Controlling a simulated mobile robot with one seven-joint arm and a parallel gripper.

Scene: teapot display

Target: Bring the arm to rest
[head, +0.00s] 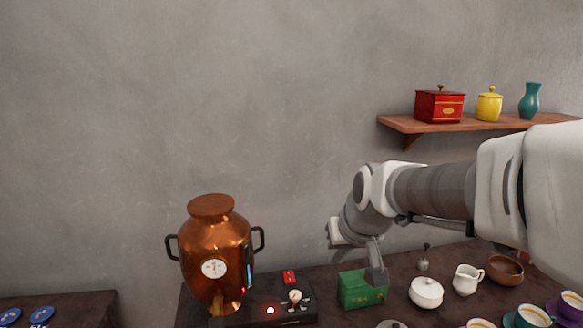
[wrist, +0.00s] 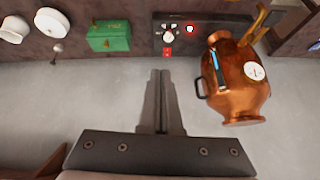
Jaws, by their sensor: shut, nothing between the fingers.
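My arm reaches in from the right side of the head view, bent at the wrist. My gripper (head: 377,275) hangs downward at the green tin box (head: 360,290), overlapping its right part in that view; I cannot tell whether they touch. In the wrist view my gripper (wrist: 160,76) shows its two fingers together with nothing between them. There the green tin (wrist: 108,36) lies apart from the fingertips, up and to the left.
A copper urn (head: 213,255) stands left, beside a dark panel with a lit button (head: 270,310). A white lidded pot (head: 426,292), white jug (head: 467,279), brown bowl (head: 504,270) and several cups are right. A wall shelf (head: 400,124) holds a red box (head: 439,106).

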